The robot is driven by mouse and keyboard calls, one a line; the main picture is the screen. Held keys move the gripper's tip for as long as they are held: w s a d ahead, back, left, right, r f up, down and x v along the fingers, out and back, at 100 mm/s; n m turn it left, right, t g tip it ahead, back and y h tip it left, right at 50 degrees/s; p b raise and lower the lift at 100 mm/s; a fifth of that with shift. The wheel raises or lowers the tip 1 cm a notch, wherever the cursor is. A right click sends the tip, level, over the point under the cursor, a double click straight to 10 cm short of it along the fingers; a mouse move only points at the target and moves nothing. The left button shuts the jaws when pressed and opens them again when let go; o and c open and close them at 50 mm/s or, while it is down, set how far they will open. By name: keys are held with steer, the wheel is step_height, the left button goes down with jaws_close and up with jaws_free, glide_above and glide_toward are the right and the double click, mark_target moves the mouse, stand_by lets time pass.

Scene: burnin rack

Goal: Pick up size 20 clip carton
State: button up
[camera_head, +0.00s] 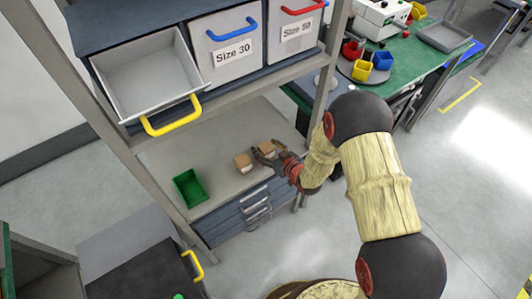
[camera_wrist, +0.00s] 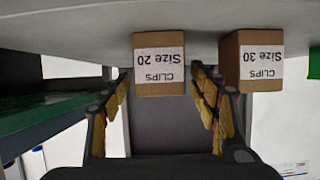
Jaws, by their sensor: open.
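The size 20 clip carton (camera_wrist: 158,62) is a small brown box with a white label. In the wrist view, which is upside down, it stands on the shelf board between my spread fingers, towards their tips. My gripper (camera_wrist: 161,88) is open; I cannot tell whether either finger touches the carton. In the head view my gripper (camera_head: 265,156) is at the lower shelf, with the size 20 carton (camera_head: 268,147) at its fingers. The size 30 clip carton (camera_wrist: 255,58) stands beside, close to one finger; it also shows in the head view (camera_head: 243,162).
A green bin (camera_head: 190,188) sits on the same lower shelf (camera_head: 205,150), left of the cartons. Drawers (camera_head: 257,212) are below. A rack post (camera_head: 325,75) stands close to my arm.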

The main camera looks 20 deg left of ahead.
steer(key=c, duration=0.4)
steer(key=c, duration=0.9)
steer(key=shift+r, duration=0.1)
